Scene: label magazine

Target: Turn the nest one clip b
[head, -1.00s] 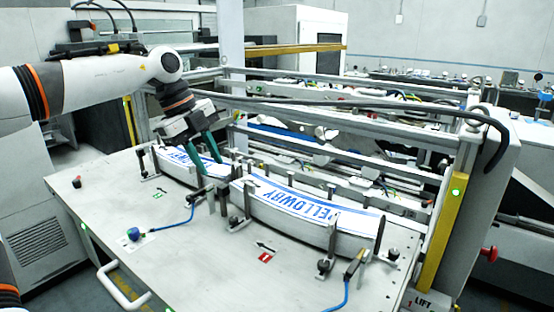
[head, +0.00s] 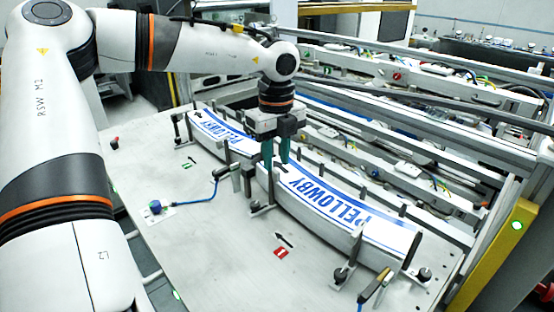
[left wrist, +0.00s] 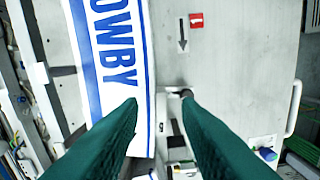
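Nest one, by the red "1" sign (head: 281,252), holds a curved stack of white labels (head: 340,208) with blue lettering. It shows in the left wrist view (left wrist: 112,50). Black-knobbed clips stand along its front: one at the left end (head: 262,200), one further right (head: 345,262). I cannot read which is clip b. My left gripper (head: 277,158) points down at the stack's left end, its green fingers apart. In the left wrist view a dark clip knob (left wrist: 184,93) shows near the right fingertip; contact cannot be told. My right gripper is out of view.
A second label stack (head: 225,135) lies beyond the gap to the left. A blue-capped connector (head: 156,207) with a cable lies on the plate, and another cabled piece (head: 375,288) is at front right. Rails run behind. The plate's front left is clear.

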